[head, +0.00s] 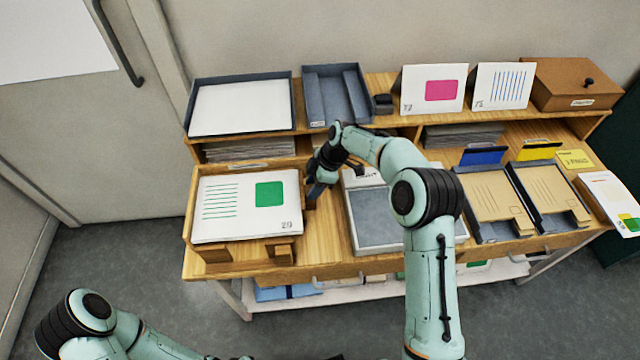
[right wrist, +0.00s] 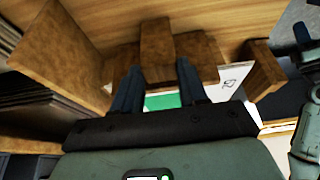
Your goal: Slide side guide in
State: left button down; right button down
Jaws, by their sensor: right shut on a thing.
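A wooden tray (head: 188,212) at the left of the tabletop holds a stack of white sheets (head: 225,235). The top sheet has green lines, a green square and a number that looks like 20. My right gripper (head: 316,189) is at the tray's right side, shut on the wooden side guide (head: 310,203). In the right wrist view, both dark fingers (right wrist: 158,88) are on either side of the guide's upright wooden piece (right wrist: 157,42). The gripper hides part of the guide. The gap between guide and sheets is hard to judge. My left arm shows at the bottom left; its fingers are not visible.
Wooden blocks (head: 283,252) stand at the tray's front edge. A grey tray (head: 375,231) lies to the right, partly behind my right arm. Card holders (head: 493,212) stand farther right. A shelf (head: 300,143) at the back carries trays, upright cards and a brown box (head: 571,84).

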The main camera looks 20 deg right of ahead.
jog(key=shift+a, duration=0.2)
jog(key=c, duration=0.6)
grip_release()
jog(key=shift+w, duration=0.1)
jog(key=v, duration=1.3)
jog(key=shift+d+r+p, duration=0.15)
jog(key=shift+d+p, duration=0.05)
jog(key=shift+p, duration=0.2)
